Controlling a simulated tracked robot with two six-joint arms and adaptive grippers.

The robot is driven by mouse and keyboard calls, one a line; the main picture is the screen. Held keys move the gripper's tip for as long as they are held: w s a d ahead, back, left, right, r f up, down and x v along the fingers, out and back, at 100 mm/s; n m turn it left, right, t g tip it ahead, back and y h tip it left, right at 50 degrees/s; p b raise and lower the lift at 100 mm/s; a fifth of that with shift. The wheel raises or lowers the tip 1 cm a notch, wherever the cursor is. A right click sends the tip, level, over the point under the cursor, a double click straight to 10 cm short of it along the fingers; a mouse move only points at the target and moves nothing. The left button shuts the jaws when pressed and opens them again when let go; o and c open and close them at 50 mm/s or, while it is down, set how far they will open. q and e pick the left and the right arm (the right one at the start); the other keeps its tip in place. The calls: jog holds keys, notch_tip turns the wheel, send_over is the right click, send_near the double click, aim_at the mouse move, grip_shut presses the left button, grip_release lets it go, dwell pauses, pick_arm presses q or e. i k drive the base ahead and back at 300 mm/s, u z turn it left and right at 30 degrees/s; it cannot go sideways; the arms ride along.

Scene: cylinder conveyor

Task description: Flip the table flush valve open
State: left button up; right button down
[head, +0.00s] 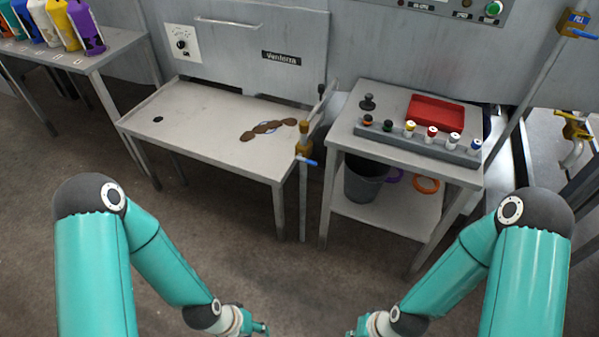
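The table flush valve (304,150) is a brass body on a thin upright pipe at the right front corner of the left metal table (200,135). Its blue lever (308,162) sticks out to the right, roughly crosswise to the pipe. A nozzle-like piece rises above the valve. My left gripper (262,328) and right gripper (350,332) are low at the bottom edge, well short of the valve and touching nothing visible. Both are small and partly cut off, so I cannot tell whether their fingers are open or shut.
Brown spills (265,130) lie on the left table, which has a dark drain hole (158,119). The right table (400,155) carries a red tray (436,112) and a rack of several capped cylinders (418,142). A bucket (368,182) stands below. The floor before the tables is clear.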

aim_at(298, 158)
jog(key=u, duration=0.15)
jog(key=i, duration=1)
jog(key=z, duration=0.05)
